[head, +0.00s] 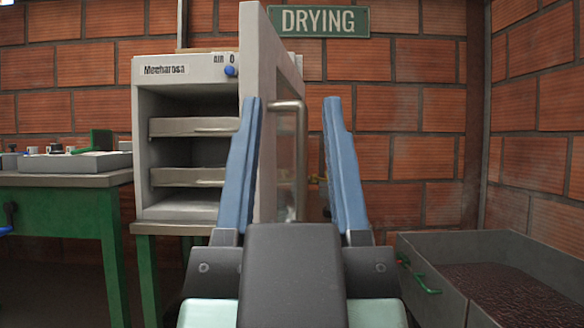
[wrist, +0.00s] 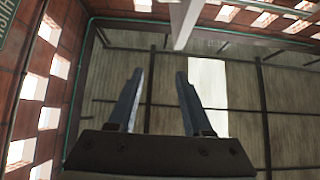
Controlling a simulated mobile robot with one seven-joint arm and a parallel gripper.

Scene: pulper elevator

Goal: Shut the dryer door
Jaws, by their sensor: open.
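The dryer (head: 188,130) is a light grey cabinet in the head view, left of centre, with its front open and trays inside. Its door (head: 264,60) stands wide open, swung out toward me and seen nearly edge-on. A metal bar handle (head: 302,160) is on the door's right face. My gripper (head: 292,100) is open and empty, its blue fingers either side of the handle in the picture; I cannot tell whether they reach it in depth. The left finger hides part of the door. In the wrist view my gripper (wrist: 158,75) points toward the ceiling, and no handle shows between the fingers.
A green table (head: 66,200) with a grey device (head: 66,161) stands at left. A grey bin (head: 505,275) of dark beans with a green handle is at lower right. A DRYING sign (head: 318,21) hangs on the brick wall. The space right of the door looks clear.

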